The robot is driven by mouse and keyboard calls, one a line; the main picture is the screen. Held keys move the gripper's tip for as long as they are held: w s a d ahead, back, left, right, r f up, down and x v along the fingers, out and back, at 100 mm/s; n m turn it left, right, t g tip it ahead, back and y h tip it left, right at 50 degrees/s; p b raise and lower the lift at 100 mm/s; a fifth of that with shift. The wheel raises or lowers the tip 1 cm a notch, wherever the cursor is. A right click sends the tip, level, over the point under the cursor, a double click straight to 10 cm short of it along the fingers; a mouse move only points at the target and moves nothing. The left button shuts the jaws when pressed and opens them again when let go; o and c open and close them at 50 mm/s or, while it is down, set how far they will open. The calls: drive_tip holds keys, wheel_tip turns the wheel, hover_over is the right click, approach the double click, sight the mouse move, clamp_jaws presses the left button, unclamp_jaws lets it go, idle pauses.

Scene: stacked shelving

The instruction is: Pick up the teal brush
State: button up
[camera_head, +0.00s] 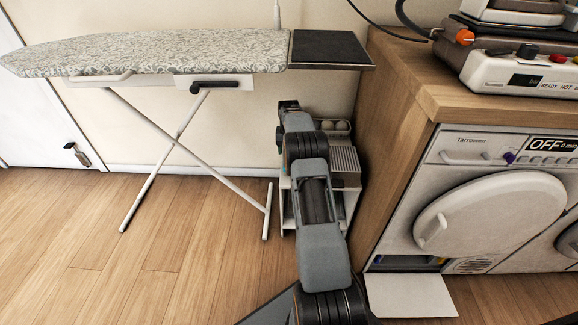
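I cannot make out a teal brush anywhere in the head view. My arm reaches up from the bottom centre to a small white stacked shelf unit (350,198) between the ironing board and the wooden cabinet. The arm covers much of that unit's left and middle, so what lies behind it is hidden. The dark end of my arm, with my gripper (289,106), is at the unit's upper left, near the wall. Its fingers are too small and too covered to tell whether they are open or shut, or hold anything.
The ironing board (150,52) stands left on crossed white legs. Right is a wooden cabinet (392,130) beside a white washing machine (487,215), with a low flap (410,296) open onto the floor. Round pale items (342,126) sit atop the shelf unit. Left floor is clear.

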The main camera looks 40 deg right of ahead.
wheel_tip(320, 180, down, 4)
drive_tip(key=shift+f+b, duration=0.25)
drive_tip(key=shift+b, duration=0.8)
drive_tip(key=shift+s, duration=0.1)
drive_tip(key=shift+c, duration=0.2)
drive_tip(key=c, duration=0.7)
drive_tip(key=shift+o, duration=0.2)
drive_tip(key=shift+r, duration=0.1)
wheel_tip(320, 180, up, 10)
drive_tip(key=p, duration=0.4)
